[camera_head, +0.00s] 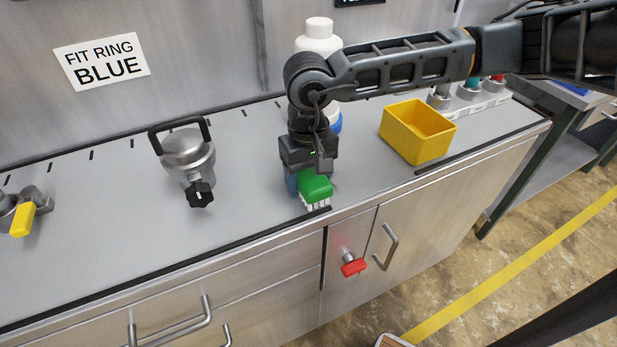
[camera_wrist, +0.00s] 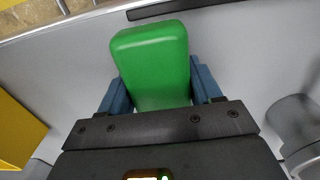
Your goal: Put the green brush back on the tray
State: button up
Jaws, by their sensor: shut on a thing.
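The green brush (camera_head: 315,187) has a green block body and white bristles that point down. My gripper (camera_head: 303,185) is shut on it near the front edge of the grey counter. In the wrist view the green brush (camera_wrist: 152,62) sits between the two blue fingers of my gripper (camera_wrist: 160,92). The bristle tips are at or just above the counter top; I cannot tell if they touch. I cannot make out a tray for certain in either view.
A yellow bin (camera_head: 418,131) stands to the right on the counter (camera_head: 110,222). A white bottle (camera_head: 319,36) and a blue ring (camera_head: 336,124) are behind my arm. A red valve handle (camera_head: 354,267) sticks out below.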

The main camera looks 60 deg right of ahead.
jog(key=o, duration=1.4)
